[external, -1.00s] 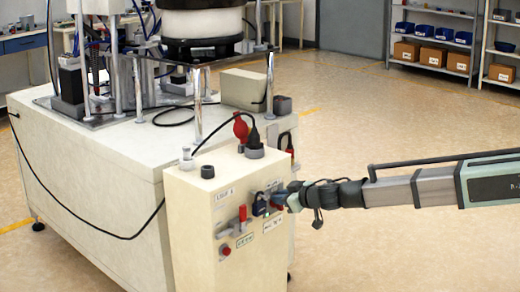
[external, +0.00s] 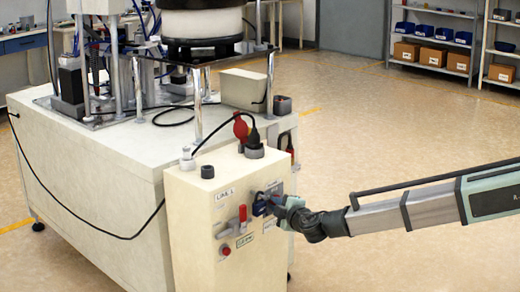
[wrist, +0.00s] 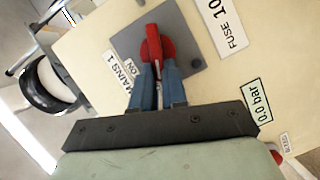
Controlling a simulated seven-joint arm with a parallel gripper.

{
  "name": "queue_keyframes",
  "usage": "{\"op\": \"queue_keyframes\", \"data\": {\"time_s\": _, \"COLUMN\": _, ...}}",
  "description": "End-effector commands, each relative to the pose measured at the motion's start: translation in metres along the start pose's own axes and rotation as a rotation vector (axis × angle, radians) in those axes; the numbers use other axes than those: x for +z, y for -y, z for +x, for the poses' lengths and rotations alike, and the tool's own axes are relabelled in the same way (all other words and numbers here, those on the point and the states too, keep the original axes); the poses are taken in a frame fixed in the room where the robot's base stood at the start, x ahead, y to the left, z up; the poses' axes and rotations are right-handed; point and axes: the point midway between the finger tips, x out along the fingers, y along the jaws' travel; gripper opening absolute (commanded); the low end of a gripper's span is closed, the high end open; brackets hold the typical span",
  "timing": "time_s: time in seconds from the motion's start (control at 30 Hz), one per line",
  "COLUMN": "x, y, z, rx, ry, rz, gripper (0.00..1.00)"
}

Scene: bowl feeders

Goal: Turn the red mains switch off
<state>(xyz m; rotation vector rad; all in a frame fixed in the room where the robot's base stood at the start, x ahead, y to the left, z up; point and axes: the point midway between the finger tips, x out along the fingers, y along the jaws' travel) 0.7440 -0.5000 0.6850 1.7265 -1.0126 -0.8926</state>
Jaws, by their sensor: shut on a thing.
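The red mains switch (wrist: 153,45) is a rotary knob on a grey plate (wrist: 188,47) on the cream cabinet (external: 190,225). Labels "MAINS 1" and "ON" sit beside it in the wrist view. My gripper (wrist: 157,68) has its blue fingers closed on the knob's handle, and the fingers cover its lower part. In the external view my gripper (external: 265,205) is at the cabinet's front panel and hides the switch.
Labels "FUSE 10" (wrist: 224,24) and "0.0 bar" (wrist: 252,101) are nearby. Red and black plugs and a cable are on top. Floor to the right is clear.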

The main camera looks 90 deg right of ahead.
Motion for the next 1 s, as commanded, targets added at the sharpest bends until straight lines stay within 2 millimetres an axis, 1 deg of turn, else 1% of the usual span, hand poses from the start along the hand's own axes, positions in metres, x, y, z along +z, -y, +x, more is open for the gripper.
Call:
{"op": "queue_keyframes", "data": {"time_s": 0.03, "x": -0.0006, "y": 0.0025, "z": 0.0043, "rx": 0.017, "ry": 0.001, "rz": -0.039, "gripper": 0.00}}
{"op": "queue_keyframes", "data": {"time_s": 0.2, "x": 0.0000, "y": 0.0053, "z": 0.0046, "rx": 0.067, "ry": 0.002, "rz": -0.157, "gripper": 0.00}}
{"op": "queue_keyframes", "data": {"time_s": 0.5, "x": 0.0012, "y": 0.0083, "z": 0.0049, "rx": 0.124, "ry": 0.003, "rz": -0.294, "gripper": 0.00}}
{"op": "queue_keyframes", "data": {"time_s": 0.7, "x": 0.0016, "y": 0.0086, "z": 0.0052, "rx": 0.141, "ry": 0.003, "rz": -0.332, "gripper": 0.00}}
{"op": "queue_keyframes", "data": {"time_s": 1.0, "x": 0.0019, "y": 0.0082, "z": 0.0053, "rx": 0.147, "ry": 0.004, "rz": -0.344, "gripper": 0.00}}
